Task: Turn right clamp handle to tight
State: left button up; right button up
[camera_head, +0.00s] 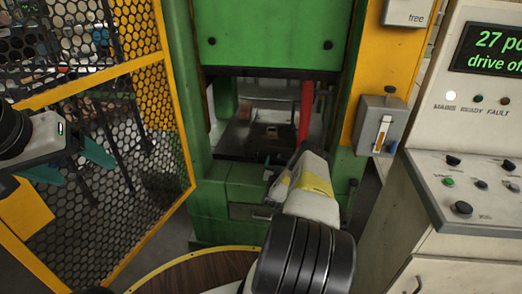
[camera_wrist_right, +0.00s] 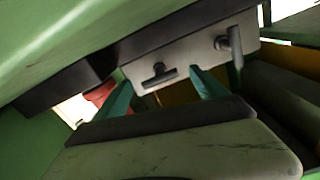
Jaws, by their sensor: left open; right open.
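In the right wrist view, a pale plate (camera_wrist_right: 190,52) carries two dark handles. A T-shaped handle (camera_wrist_right: 159,75) lies between and just beyond the teal fingertips of my right gripper (camera_wrist_right: 160,82). A second handle (camera_wrist_right: 231,44) stands farther right on the plate. I cannot tell for certain which is the right clamp handle, or whether a finger touches the T-shaped one. My right gripper is open with nothing held; in the head view my own arm mostly hides it at the press opening. My left gripper (camera_head: 80,164) is open and empty before the mesh gate.
The green press (camera_head: 265,35) frames the opening, with a dark bed (camera_head: 243,137) and a red upright part (camera_head: 305,108) inside. A yellow mesh gate (camera_head: 150,110) stands left. A switch box (camera_head: 380,122) and a control console (camera_head: 470,185) stand right.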

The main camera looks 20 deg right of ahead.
jog(key=shift+x, duration=1.05)
jog(key=c, duration=1.3)
